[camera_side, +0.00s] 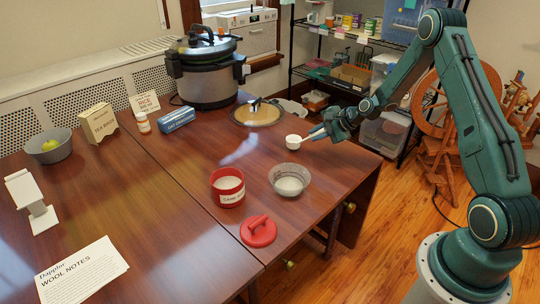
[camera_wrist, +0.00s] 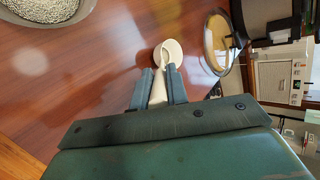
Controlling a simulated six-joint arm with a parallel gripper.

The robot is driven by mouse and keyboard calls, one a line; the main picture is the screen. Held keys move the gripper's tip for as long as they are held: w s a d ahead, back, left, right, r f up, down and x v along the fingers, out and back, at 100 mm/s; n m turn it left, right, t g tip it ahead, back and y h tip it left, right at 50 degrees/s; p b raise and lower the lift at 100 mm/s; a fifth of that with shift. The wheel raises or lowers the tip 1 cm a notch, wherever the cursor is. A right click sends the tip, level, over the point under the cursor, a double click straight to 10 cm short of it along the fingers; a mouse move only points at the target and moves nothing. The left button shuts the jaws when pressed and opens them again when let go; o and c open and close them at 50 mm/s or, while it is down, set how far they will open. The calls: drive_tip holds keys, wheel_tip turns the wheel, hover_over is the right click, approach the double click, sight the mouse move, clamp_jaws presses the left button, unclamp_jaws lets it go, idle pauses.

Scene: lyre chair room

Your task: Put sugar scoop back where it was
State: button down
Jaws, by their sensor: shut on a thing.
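The white sugar scoop (camera_side: 293,142) has a small round cup and a handle. My gripper (camera_side: 320,133) is shut on its handle, at the right side of the table. In the wrist view the scoop's cup (camera_wrist: 173,50) sticks out beyond my fingertips (camera_wrist: 160,76), with the handle between them. The red canister (camera_side: 228,196), with a label starting "CANE", stands open with white contents. Its red lid (camera_side: 258,232) lies on the table in front. A grey bowl (camera_side: 290,169) with white contents stands right of the canister; its rim also shows in the wrist view (camera_wrist: 84,10).
A round glass lid (camera_side: 257,112) lies behind the scoop, near a large pressure cooker (camera_side: 205,75). A blue box (camera_side: 176,119), a small bottle (camera_side: 142,123) and a tea box (camera_side: 98,122) stand farther left. Table (camera_side: 185,155) left of the canister is clear.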

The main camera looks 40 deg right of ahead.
drive_tip(key=shift+f, duration=0.9)
drive_tip(key=c, duration=1.4)
unclamp_jaws()
drive_tip(key=shift+o, duration=0.2)
drive_tip(key=shift+s+d+r, duration=0.15)
drive_tip(key=shift+s+r, duration=0.25)
drive_tip(key=shift+r, duration=0.1)
drive_tip(key=v, duration=1.1)
